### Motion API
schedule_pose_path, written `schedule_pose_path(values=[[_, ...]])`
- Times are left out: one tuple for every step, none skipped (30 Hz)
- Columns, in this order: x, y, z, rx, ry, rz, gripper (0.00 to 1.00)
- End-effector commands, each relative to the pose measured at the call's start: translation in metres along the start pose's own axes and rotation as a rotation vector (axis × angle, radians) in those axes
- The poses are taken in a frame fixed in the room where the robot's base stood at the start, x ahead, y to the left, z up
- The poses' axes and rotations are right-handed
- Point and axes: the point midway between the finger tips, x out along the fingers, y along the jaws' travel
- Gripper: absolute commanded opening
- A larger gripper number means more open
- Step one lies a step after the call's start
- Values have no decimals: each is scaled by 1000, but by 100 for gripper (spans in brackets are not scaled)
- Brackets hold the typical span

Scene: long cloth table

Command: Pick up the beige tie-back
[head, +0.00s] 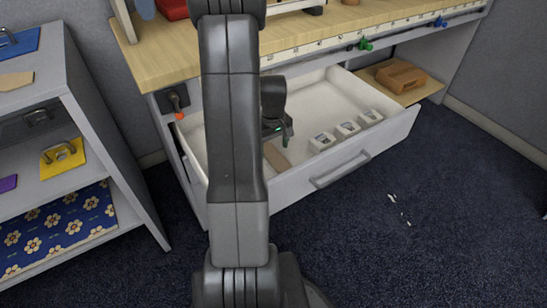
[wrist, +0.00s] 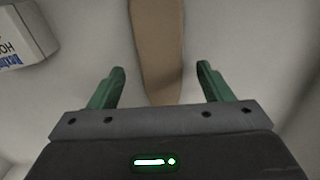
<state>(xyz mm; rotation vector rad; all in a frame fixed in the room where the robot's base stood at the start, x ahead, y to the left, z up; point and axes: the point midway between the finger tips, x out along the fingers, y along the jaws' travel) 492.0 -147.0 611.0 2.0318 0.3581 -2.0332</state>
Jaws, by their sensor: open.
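The beige tie-back (head: 276,157) lies in the open white drawer, toward its left end, partly hidden behind my arm in the head view. In the wrist view the tie-back (wrist: 158,50) is a flat tan strip running down from the top edge, with a rounded near end. My gripper (wrist: 160,80) has its two green fingers spread apart, one on each side of the strip, with nothing held between them. In the head view my gripper (head: 280,136) hangs inside the drawer over the tie-back. I cannot tell its exact height above the strip.
The drawer (head: 312,88) is pulled out under a wooden worktop (head: 165,58). Several small white boxes stand inside along its front, and one box (wrist: 25,35) is at upper left in the wrist view. A shelf unit (head: 82,112) stands left. Open carpet (head: 440,165) lies right.

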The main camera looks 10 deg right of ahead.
Motion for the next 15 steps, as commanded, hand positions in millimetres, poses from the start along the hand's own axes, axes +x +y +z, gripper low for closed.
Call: schedule_pose_path(values=[[12,0,0,0,-2,-1,73],[15,0,0,0,-2,-1,73],[18,0,0,0,-2,-1,73],[19,0,0,0,-1,-1,73],[19,0,0,0,0,0,73],[19,0,0,0,1,0,73],[19,0,0,0,1,1,73],[18,0,0,0,1,1,73],[18,0,0,0,1,1,73],[18,0,0,0,1,0,73],[18,0,0,0,1,0,69],[18,0,0,0,1,0,61],[18,0,0,0,1,0,55],[18,1,0,0,1,0,49],[18,1,0,0,1,0,41]])
